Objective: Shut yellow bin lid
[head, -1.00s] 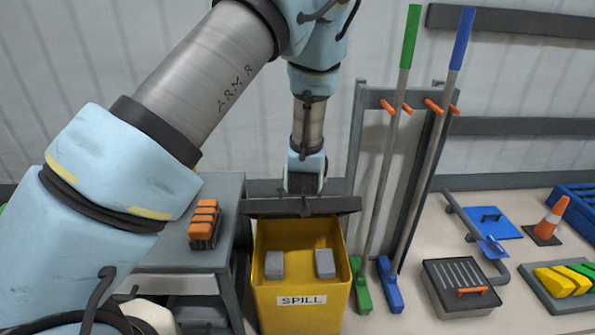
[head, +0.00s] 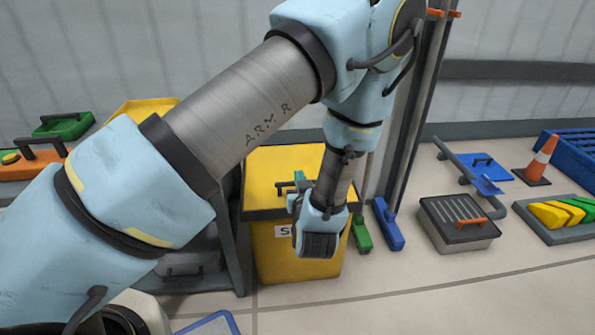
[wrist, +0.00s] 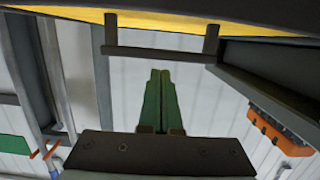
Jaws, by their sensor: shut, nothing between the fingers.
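The yellow bin (head: 272,262) stands on the floor in the middle of the head view, its label partly hidden by my wrist. Its yellow lid (head: 268,163) lies over the top, dark-edged, and the inside no longer shows. The lid's dark handle (head: 285,187) is partly covered by my arm; a dark bar handle on a yellow panel also shows at the top of the wrist view (wrist: 160,54). My gripper (head: 299,176) is at the lid's front right, its green fingers together and empty in the wrist view (wrist: 159,72). I cannot tell whether they touch the lid.
A grey table (head: 238,255) stands close on the bin's left. A green brush (head: 361,232) and a blue brush (head: 388,225) stand just right of it. A grey grated box (head: 458,222) and an orange cone (head: 540,160) are farther right. The floor in front is mostly clear.

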